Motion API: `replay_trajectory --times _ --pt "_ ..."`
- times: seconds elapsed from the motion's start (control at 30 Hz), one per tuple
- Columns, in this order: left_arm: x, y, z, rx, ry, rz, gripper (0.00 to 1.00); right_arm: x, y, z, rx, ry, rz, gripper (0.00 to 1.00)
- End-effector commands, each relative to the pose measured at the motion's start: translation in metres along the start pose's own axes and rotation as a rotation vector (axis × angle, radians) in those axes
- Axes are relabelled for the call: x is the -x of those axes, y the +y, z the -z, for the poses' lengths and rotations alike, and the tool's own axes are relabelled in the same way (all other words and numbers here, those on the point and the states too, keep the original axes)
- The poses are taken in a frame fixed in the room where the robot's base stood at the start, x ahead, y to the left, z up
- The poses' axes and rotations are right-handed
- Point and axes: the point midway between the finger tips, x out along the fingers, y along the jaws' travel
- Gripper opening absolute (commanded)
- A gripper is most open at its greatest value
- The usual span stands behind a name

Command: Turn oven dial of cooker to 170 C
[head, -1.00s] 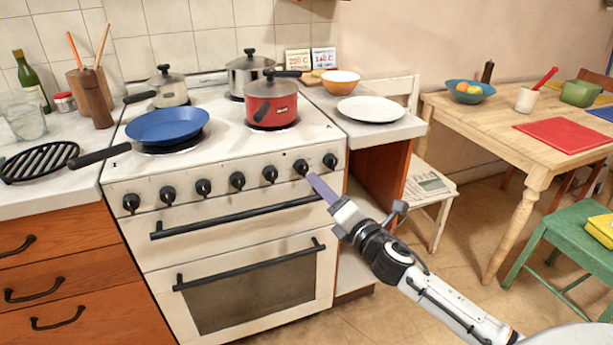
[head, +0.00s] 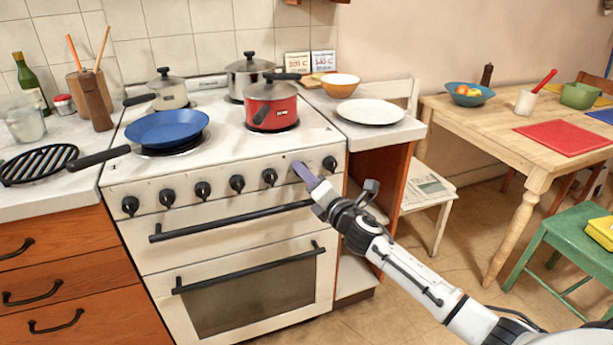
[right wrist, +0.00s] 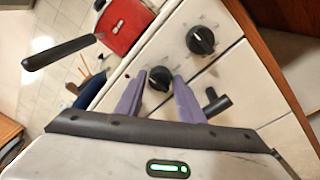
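The white cooker (head: 135,202) has a row of several black dials on its front panel. The rightmost dial (head: 330,163) is clear of my gripper. My right gripper (head: 299,168) reaches the panel at the dial second from the right, which its purple fingers hide in the head view. In the right wrist view this dial (right wrist: 159,78) sits between the two fingertips, its pointer line visible. The fingers are apart on either side of it, with what looks like a narrow gap. The dial markings are too small to read. My left gripper is out of view.
A red pot (head: 272,106) and a blue pan (head: 167,126) stand on the hob.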

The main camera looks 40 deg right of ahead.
Motion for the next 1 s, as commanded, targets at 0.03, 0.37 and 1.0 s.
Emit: replay_trajectory --times 0.03,0.37,1.0 --pt "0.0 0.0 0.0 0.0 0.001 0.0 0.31 0.0 0.0 0.0 -0.001 0.0 0.0 0.25" --pt "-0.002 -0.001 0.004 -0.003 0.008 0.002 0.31 0.0 -0.001 0.0 -0.014 -0.001 -0.001 0.07" --pt "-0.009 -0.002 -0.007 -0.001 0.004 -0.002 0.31 0.001 -0.003 0.003 -0.453 -0.029 -0.041 0.07"
